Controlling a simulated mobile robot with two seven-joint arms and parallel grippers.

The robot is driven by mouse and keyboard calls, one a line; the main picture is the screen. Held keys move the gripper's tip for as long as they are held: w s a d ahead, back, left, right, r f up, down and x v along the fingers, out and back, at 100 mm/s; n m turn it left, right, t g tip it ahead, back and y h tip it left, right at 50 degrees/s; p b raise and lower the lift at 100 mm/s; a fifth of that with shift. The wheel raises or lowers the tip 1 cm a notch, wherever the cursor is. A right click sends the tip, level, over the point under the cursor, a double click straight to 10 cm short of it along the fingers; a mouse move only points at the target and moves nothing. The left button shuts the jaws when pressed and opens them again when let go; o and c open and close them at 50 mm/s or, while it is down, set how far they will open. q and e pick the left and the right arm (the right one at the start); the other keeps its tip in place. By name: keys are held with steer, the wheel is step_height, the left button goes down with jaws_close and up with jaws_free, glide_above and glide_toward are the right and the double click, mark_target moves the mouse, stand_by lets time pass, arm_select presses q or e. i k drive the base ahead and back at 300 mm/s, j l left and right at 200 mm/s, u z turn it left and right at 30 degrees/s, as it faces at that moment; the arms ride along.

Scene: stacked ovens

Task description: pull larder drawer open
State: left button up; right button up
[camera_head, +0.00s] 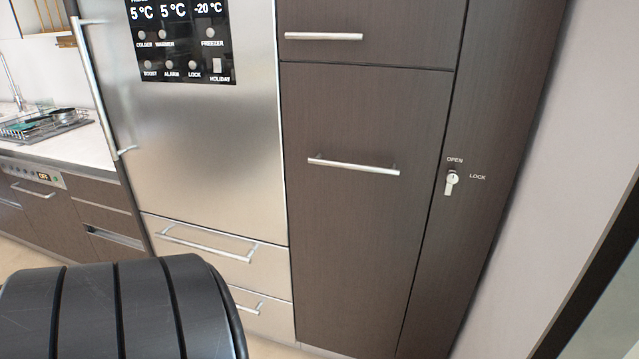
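A tall dark brown larder front (365,230) stands right of the steel fridge and looks shut. Its silver bar handle (353,166) runs across its upper part. Above it is a second dark front (365,55) with its own bar handle (323,36). I cannot tell from the view whether either one is a drawer or a door. A black ribbed part of my own arm fills the lower left. Neither gripper shows, and nothing touches the handles.
A key lock (451,183) marked OPEN and LOCK sits on the narrow dark panel at right. The steel fridge (210,150) has a long vertical handle (95,90) and steel drawers (205,240) below. A pale wall (540,200) bounds the right.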

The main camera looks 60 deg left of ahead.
mark_target(362, 142)
steer(key=u, duration=1.6)
steer(key=i+j+u, duration=0.1)
